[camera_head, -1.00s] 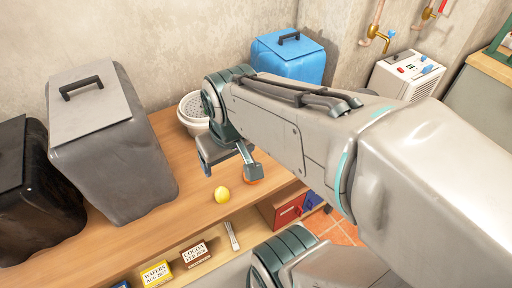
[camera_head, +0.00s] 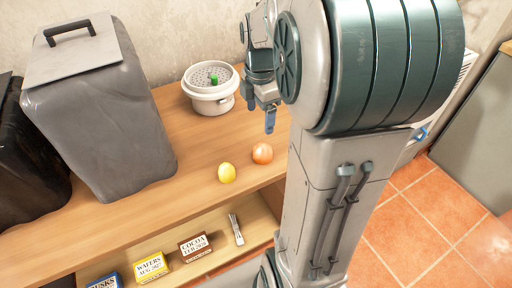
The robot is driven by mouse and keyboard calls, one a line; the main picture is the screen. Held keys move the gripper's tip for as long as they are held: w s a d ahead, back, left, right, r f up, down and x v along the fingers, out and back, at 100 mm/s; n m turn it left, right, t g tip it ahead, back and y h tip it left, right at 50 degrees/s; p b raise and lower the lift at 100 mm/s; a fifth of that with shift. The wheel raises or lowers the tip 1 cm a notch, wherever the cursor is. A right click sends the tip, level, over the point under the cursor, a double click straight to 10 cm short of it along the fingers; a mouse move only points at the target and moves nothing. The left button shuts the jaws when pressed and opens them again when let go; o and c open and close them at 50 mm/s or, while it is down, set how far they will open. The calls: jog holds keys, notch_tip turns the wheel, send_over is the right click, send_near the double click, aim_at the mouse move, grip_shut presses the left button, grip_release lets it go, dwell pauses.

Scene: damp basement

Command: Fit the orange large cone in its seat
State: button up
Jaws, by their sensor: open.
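An orange rounded piece (camera_head: 262,153) stands on the wooden bench top near its front edge; from above I cannot tell whether it is a cone. A yellow rounded piece (camera_head: 227,173) stands just left of it, apart. A round white container (camera_head: 209,97) with a perforated grey top stands farther back, and a small green piece (camera_head: 214,79) sits in that top. Which opening is the orange piece's seat cannot be told. My gripper (camera_head: 262,112) is open and empty, above and behind the orange piece, right of the white container. My arm partly hides the gripper.
A large grey lidded bin (camera_head: 100,120) stands at the left of the bench (camera_head: 150,215), with a black bin (camera_head: 25,170) beside it. A lower shelf holds boxes, including the cocoa box (camera_head: 195,247). The bench between the bin and the pieces is clear.

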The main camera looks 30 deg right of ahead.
aim_at(263, 144)
jog(key=shift+n, duration=0.3)
jog(key=f, duration=0.4)
jog(key=f+b, duration=0.1)
jog(key=f, duration=0.4)
jog(key=shift+w+d, duration=0.1)
jog(key=shift+d, duration=0.1)
jog(key=f, duration=0.1)
jog(key=f+b, duration=0.1)
jog(key=f, duration=0.3)
jog(key=shift+d+f, duration=0.15)
jog(key=shift+d, duration=0.2)
jog(key=c, duration=1)
